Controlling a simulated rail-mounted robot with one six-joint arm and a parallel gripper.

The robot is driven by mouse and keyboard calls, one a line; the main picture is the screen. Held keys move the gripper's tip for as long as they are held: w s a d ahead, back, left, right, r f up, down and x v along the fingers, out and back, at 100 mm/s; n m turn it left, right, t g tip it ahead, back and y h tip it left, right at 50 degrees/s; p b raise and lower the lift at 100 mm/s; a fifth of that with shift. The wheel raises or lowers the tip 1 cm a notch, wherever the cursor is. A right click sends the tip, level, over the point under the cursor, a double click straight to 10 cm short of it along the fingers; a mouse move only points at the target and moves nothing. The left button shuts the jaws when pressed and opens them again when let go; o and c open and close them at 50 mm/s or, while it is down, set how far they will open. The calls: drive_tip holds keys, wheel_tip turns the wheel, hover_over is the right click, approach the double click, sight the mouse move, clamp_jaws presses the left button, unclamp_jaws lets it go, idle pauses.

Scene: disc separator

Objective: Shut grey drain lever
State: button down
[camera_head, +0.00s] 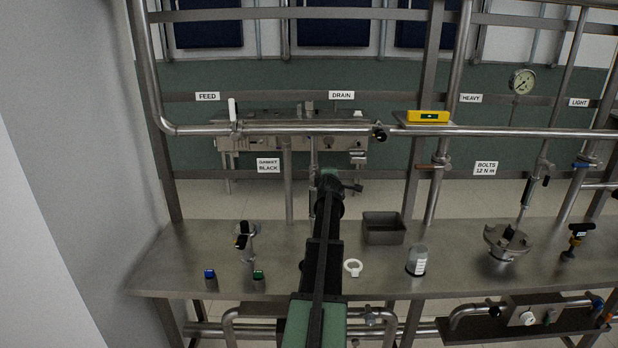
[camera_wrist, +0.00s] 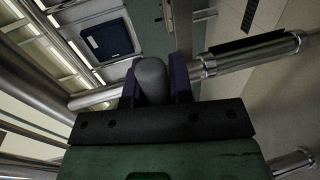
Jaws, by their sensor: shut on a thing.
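The grey drain lever (camera_wrist: 152,80) shows in the wrist view as a rounded grey grip between the two dark purple fingers of my gripper (camera_wrist: 156,88). The fingers are shut on it. Its lower part and its pivot are hidden by the gripper. In the head view my gripper (camera_head: 330,180) is at a pipe below the DRAIN sign (camera_head: 341,95). My arm reaches up to it from the bottom of the picture. The lever cannot be made out clearly there, so its angle to the pipe is unclear.
A long horizontal pipe (camera_head: 290,129) runs above my gripper. A steel bench (camera_head: 180,262) below holds a grey tray (camera_head: 384,228), a white ring (camera_head: 353,268), a clear jar (camera_head: 417,260) and small valves. In the wrist view a shiny pipe (camera_wrist: 250,56) lies right beside the fingers.

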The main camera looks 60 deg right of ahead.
idle(0.4)
drive_tip(key=c, duration=1)
unclamp_jaws()
drive_tip(key=p+v, duration=0.2)
drive_tip(key=v, duration=0.8)
drive_tip(key=shift+s+a+r, duration=0.1)
drive_tip(key=shift+a+r, duration=0.05)
drive_tip(key=shift+a, duration=0.25)
